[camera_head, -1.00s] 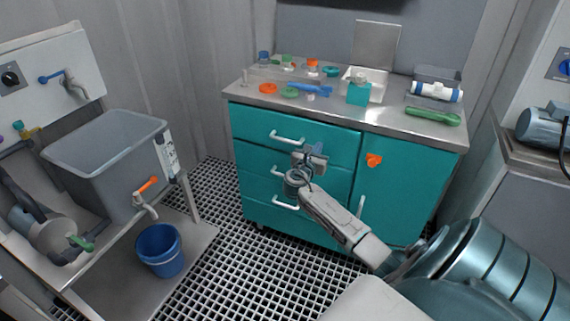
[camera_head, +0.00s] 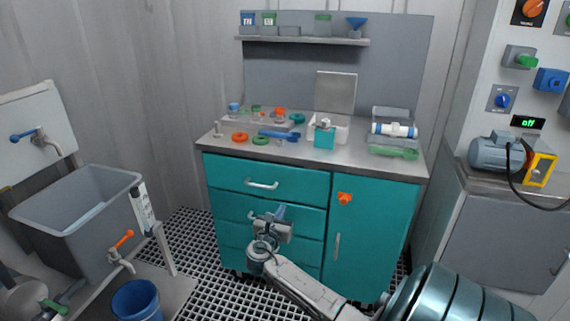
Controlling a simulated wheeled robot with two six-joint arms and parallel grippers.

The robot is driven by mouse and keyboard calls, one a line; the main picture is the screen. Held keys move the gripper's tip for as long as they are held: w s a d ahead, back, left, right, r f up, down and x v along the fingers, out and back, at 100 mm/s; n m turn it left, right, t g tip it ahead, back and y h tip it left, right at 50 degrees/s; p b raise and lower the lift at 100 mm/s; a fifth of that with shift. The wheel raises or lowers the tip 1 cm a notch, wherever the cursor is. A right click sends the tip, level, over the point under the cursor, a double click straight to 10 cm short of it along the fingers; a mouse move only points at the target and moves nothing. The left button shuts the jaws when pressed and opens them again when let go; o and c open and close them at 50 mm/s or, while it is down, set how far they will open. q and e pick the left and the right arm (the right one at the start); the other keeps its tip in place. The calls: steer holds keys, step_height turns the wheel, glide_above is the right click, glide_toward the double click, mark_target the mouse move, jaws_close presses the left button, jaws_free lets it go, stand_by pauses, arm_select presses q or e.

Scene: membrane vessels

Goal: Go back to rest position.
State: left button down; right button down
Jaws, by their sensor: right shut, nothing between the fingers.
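My right gripper (camera_head: 270,217) is in front of the drawers of the teal cabinet (camera_head: 372,235). It is shut and holds nothing. My right arm reaches up to it from the lower right. My left gripper is not in view.
The steel cabinet top carries orange (camera_head: 240,137) and green rings (camera_head: 261,140), a blue tool (camera_head: 279,134), a teal box (camera_head: 324,138) and a white cylinder with blue ends (camera_head: 393,130). A grey tank (camera_head: 80,217) and blue bucket (camera_head: 137,301) stand left. A motor (camera_head: 497,153) is at right.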

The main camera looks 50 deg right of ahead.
steer(key=shift+v, duration=1.15)
steer(key=shift+f, duration=0.15)
